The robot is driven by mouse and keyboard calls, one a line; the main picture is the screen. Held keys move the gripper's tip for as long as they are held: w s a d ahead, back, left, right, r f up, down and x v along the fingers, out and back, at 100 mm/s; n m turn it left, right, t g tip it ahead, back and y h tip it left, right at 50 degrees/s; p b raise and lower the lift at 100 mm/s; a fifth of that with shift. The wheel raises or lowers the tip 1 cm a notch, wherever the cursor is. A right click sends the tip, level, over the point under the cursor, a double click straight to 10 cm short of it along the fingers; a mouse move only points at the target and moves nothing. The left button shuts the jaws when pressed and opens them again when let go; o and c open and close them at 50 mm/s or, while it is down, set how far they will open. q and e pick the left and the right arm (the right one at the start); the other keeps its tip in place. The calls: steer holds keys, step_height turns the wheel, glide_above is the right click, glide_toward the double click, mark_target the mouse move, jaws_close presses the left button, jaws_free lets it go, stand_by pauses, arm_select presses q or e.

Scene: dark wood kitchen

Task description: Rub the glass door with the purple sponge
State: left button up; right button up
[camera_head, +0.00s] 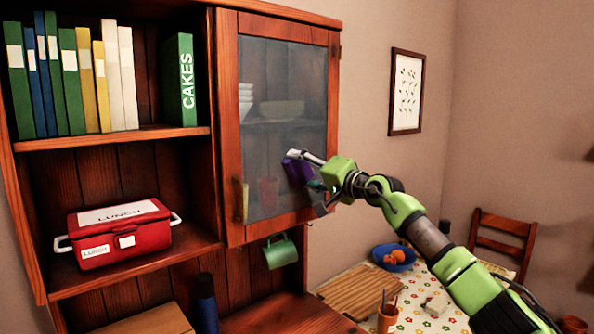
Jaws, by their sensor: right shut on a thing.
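The glass door (283,100) of the wooden wall cabinet is closed, with its wood frame around a grey pane. My right gripper (308,176) is at the lower right part of the pane, shut on the purple sponge (293,171). The sponge is at the glass or very close to it; I cannot tell whether it touches. The gripper's fingers hide part of the sponge and the lower right corner of the door. The door handle (245,203) is at the lower left of the frame. My left gripper is not in view.
A green mug (279,252) hangs under the cabinet. A red lunch box (122,234) and several books (75,75) fill the open shelves. A dark bottle (207,303) stands below. A table with a blue bowl (393,258) is at the lower right.

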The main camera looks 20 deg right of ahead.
steer(key=shift+w+d, duration=0.1)
steer(key=shift+d, duration=0.45)
steer(key=shift+w+d+f, duration=0.15)
steer(key=shift+w+d, duration=0.05)
steer(key=shift+d, duration=0.05)
steer(key=shift+a, duration=0.1)
steer(key=shift+s, duration=0.1)
steer(key=shift+s+d+f+b, duration=0.15)
steer(key=shift+s+d+b, duration=0.05)
steer(key=shift+s+b, duration=0.3)
steer(key=shift+b+v, duration=1.1)
steer(key=shift+v, duration=1.2)
